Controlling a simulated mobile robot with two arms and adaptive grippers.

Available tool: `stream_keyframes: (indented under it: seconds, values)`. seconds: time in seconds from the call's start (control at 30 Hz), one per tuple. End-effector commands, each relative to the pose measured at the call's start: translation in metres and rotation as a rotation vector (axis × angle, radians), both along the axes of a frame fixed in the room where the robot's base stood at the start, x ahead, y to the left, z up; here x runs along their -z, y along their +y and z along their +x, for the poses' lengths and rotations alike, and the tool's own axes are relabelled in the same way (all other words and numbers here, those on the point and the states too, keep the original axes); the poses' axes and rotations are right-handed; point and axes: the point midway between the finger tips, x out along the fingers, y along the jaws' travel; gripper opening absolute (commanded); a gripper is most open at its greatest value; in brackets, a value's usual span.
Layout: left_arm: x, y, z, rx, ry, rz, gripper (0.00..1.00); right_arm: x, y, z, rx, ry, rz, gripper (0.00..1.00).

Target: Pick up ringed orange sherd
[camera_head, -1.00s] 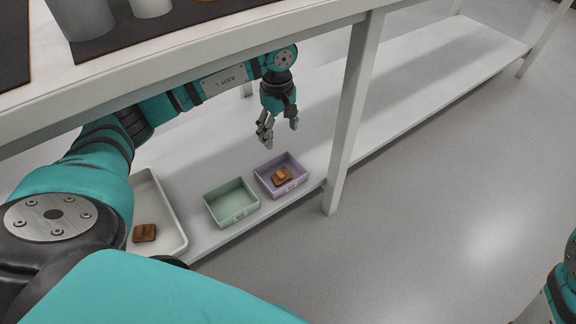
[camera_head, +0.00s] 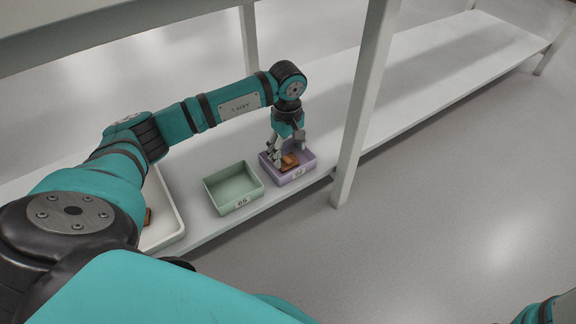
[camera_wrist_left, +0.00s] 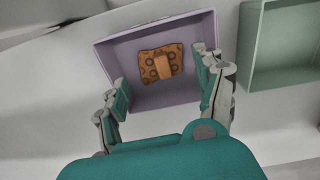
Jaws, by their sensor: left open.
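The ringed orange sherd (camera_wrist_left: 161,65) lies in the purple bin (camera_wrist_left: 126,48), with dark ring marks and a plain lighter strip across its middle. In the head view the sherd (camera_head: 289,161) shows in the purple bin (camera_head: 297,179), partly behind my left gripper (camera_head: 286,160). In the wrist view my left gripper (camera_wrist_left: 162,92) is open, its fingers apart on either side of the bin's near part. The sherd lies beyond the fingertips and is not between closed fingers. My right gripper is not in view.
A green bin (camera_head: 234,187) stands empty beside the purple bin. A white tray (camera_head: 163,221) with a brown piece (camera_head: 148,216) is at the left, partly behind my arm. A shelf post (camera_head: 361,110) stands just right of the purple bin.

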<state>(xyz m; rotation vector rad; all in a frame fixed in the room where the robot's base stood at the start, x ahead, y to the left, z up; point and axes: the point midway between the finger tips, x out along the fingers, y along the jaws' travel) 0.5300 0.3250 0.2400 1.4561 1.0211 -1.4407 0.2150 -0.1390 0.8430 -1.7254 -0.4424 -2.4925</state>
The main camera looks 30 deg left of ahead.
Motion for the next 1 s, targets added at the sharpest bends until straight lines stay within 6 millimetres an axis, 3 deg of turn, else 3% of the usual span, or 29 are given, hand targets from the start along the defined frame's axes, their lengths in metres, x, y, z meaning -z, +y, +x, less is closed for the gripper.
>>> stream_keyframes:
  seconds: [0.03, 0.13, 0.4, 0.77, 1.0]
  values:
    - [0.016, -0.001, 0.0, 0.0, 0.002, -0.002, 0.69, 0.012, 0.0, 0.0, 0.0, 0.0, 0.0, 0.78]
    - [0.03, -0.001, 0.0, 0.0, 0.001, -0.002, 0.69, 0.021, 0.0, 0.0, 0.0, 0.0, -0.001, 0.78]
    - [0.031, -0.001, 0.001, 0.0, -0.001, -0.001, 0.69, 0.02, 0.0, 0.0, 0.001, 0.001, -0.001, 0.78]
    - [0.031, 0.0, 0.0, 0.0, 0.0, -0.001, 0.24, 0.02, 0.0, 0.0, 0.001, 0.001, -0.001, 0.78]
    - [0.029, 0.0, 0.001, 0.0, -0.001, -0.001, 0.24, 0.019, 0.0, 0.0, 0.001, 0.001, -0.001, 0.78]
